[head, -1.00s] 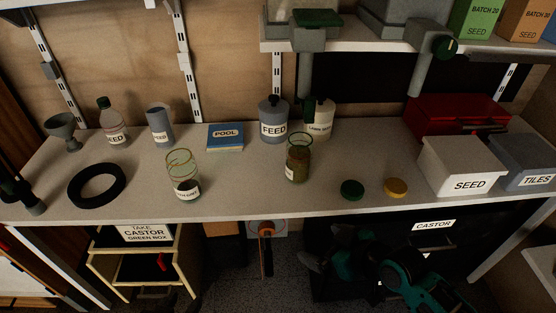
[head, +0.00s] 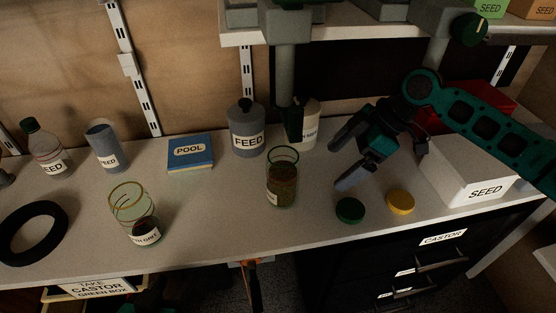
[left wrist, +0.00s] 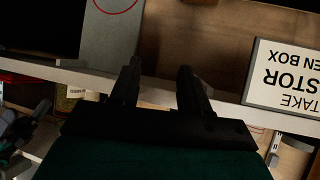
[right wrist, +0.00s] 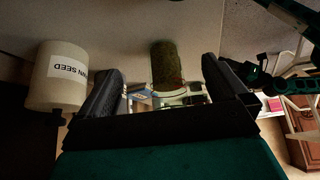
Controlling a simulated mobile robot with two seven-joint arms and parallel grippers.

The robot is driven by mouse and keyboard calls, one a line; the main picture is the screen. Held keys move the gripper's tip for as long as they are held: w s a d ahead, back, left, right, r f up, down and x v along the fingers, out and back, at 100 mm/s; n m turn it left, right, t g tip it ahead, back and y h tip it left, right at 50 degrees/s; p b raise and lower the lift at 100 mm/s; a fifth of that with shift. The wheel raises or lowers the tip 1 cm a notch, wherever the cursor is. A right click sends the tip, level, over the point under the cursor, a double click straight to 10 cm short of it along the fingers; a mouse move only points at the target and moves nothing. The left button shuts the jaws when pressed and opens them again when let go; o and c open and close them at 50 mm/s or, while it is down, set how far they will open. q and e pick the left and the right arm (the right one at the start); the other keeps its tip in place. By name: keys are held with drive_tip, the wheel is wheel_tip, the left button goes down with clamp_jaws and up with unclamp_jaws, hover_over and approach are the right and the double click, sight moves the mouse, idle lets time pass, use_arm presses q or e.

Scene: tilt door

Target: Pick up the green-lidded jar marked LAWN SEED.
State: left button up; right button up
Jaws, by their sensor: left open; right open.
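The cream jar (head: 309,132) stands at the back of the bench in the head view, partly hidden by a grey post. Its label reads partly SEED, and its lid is hard to make out there. It appears upside down at left in the right wrist view (right wrist: 57,75), label ending in N SEED. My right gripper (head: 338,166) is open and empty above the bench, right of and nearer than the jar. In the right wrist view the jar lies outside the fingers, beyond the left one. My left gripper (left wrist: 157,80) is open and empty, below the bench edge.
A glass jar (head: 282,190) with green contents stands in front and appears between the right fingers (right wrist: 165,65). The FEED bottle (head: 246,130) is left of the cream jar. Green (head: 350,210) and yellow (head: 400,202) lids lie at front right. The grey post (head: 285,75) hangs close by.

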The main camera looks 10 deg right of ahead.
sight(278, 162)
drive_tip(key=a, duration=0.4)
drive_tip(key=w+a+b, duration=0.1)
drive_tip(key=a, duration=0.3)
drive_tip(key=w+a, duration=0.1)
drive_tip(key=a, duration=0.3)
drive_tip(key=shift+w+a+f, duration=0.15)
drive_tip(key=shift+w+f, duration=0.05)
drive_tip(key=shift+f, duration=0.25)
use_arm(q)
drive_tip(key=shift+s+f, duration=0.3)
drive_tip(key=shift+f, duration=0.5)
use_arm(e)
drive_tip(key=shift+c, duration=0.4)
drive_tip(key=c, duration=1.4)
use_arm(q)
drive_tip(key=shift+s+f, duration=0.15)
drive_tip(key=shift+s, duration=0.05)
